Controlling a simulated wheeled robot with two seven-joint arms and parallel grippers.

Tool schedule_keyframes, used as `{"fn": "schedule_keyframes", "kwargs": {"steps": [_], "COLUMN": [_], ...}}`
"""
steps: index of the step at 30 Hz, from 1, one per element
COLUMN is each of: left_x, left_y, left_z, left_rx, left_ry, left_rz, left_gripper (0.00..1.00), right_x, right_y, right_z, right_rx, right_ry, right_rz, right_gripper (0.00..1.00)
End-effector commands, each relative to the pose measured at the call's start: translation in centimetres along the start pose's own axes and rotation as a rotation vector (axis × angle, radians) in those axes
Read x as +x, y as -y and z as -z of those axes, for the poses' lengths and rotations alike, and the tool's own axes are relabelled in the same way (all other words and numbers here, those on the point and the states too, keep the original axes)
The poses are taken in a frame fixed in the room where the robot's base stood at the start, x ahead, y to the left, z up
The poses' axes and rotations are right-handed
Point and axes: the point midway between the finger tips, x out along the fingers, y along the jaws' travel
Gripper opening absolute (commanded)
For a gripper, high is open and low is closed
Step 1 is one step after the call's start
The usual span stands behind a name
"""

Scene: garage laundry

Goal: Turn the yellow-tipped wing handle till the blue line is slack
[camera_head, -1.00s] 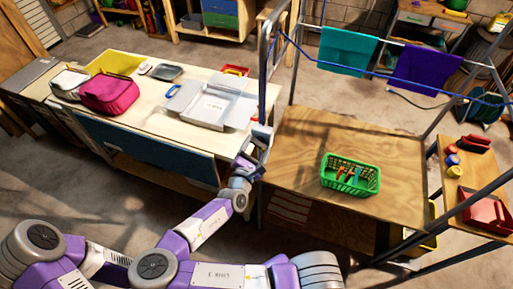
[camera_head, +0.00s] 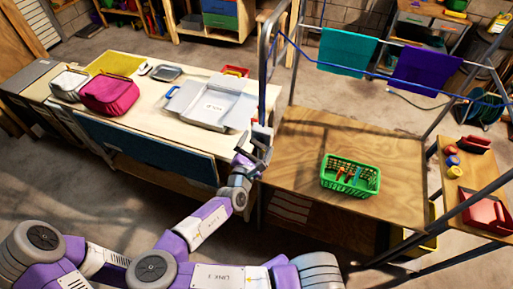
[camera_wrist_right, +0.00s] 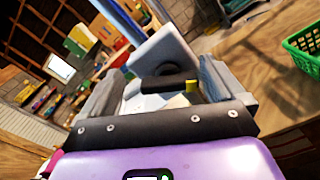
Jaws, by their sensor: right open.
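In the right wrist view the wing handle (camera_wrist_right: 168,84) is a dark bar with a yellow tip (camera_wrist_right: 191,86), in front of a grey plate with a dark round centre. My right gripper (camera_wrist_right: 158,80) is open, with one finger on each side of the handle; I cannot tell whether they touch it. In the head view my right gripper (camera_head: 257,147) is at the near left post of the rack and hides most of the handle. My left gripper is not in view.
A teal cloth (camera_head: 347,51) and a purple cloth (camera_head: 425,68) hang on the rack. A green basket (camera_head: 350,187) stands on the wooden board (camera_head: 310,140).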

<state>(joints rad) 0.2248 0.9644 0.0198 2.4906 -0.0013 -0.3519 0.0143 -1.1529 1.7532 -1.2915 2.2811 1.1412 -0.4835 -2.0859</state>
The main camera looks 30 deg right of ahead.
Motion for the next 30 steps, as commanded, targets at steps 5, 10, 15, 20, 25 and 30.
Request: {"fn": "schedule_keyframes", "kwargs": {"steps": [5,10,15,20,25,30], "left_x": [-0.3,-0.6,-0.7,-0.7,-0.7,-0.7], "left_y": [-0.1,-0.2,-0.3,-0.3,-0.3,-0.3], "left_z": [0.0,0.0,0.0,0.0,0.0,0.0], "left_rx": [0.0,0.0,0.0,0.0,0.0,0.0], "left_ry": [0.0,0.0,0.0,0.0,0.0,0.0], "left_rz": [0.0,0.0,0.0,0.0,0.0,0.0], "left_gripper": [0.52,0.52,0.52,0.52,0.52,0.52], "right_x": [-0.1,0.0,0.0,0.0,0.0,0.0], "right_y": [-1.8,-3.3,-4.0,-4.1,-4.1,-4.1], "right_z": [-3.3,-5.9,-7.2,-7.4,-7.4,-7.3], "right_rx": [0.005,0.004,0.002,0.0,0.0,0.0], "right_ry": [0.001,0.0,-0.001,-0.001,-0.001,-0.001], "right_rz": [0.0,0.0,0.0,0.001,0.001,0.001], "right_gripper": [0.96,0.96,0.96,0.96,0.96,0.96]}}
